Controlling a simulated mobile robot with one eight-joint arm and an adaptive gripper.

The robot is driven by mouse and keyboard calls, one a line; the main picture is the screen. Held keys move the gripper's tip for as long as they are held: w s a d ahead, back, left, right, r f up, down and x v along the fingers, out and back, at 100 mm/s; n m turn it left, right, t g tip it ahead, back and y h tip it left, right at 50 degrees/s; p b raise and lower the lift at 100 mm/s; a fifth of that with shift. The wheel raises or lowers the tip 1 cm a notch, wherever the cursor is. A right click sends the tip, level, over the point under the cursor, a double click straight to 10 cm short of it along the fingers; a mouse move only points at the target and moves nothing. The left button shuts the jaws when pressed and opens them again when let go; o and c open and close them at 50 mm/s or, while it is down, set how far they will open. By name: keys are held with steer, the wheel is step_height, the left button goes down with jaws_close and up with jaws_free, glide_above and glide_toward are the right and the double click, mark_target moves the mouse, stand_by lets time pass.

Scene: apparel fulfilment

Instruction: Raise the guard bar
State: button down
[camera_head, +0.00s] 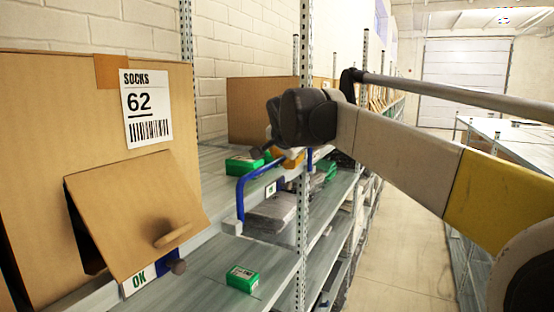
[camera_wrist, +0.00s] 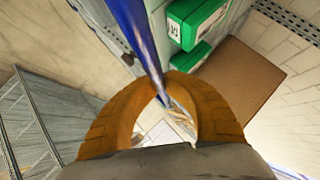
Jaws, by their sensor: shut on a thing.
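The guard bar (camera_head: 256,173) is a blue U-shaped bar at the front edge of the shelf, in the middle of the head view. Its near leg goes down to a pale bracket at the shelf edge, and its far leg shows just beyond my gripper. My gripper (camera_head: 289,159) has orange fingers and is shut on the bar's top rail, towards the far end. In the wrist view, the blue bar (camera_wrist: 137,30) runs from the top edge down between the fingers (camera_wrist: 176,84). The fingers and my arm hide part of the rail.
Another green box (camera_head: 242,279) sits on the nearer shelf. A large cardboard SOCKS box (camera_head: 40,120) with a tilted flap stands at left. A perforated post (camera_head: 304,240) stands close by. The aisle floor (camera_head: 405,250) is clear.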

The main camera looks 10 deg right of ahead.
steer(key=c, duration=1.7)
jaws_free()
steer(key=shift+o, duration=1.4)
steer(key=shift+w+f, duration=0.1)
steer(key=shift+w, duration=0.1)
steer(key=shift+w+d, duration=0.1)
steer(key=shift+w, duration=0.1)
steer(key=v, duration=1.2)
steer(key=shift+f, duration=0.15)
steer(key=s+d+f+n+g+b, duration=0.1)
steer(key=s+f+b, duration=0.8)
steer(key=f, duration=1.8)
steer(key=s+d+f+n+g+y+b, duration=0.1)
steer(key=s+f+n+b, duration=0.5)
steer(key=f+b, duration=1.6)
steer(key=s+d+f+n+g+b, duration=0.1)
steer(key=s+f+b, duration=1.3)
steer(key=f, duration=1.9)
steer(key=d+n+b, duration=0.1)
steer(key=n+b, duration=0.1)
steer(key=shift+d+n+g+y, duration=0.25)
steer(key=shift+n+g+y, duration=0.05)
steer(key=shift+g, duration=0.1)
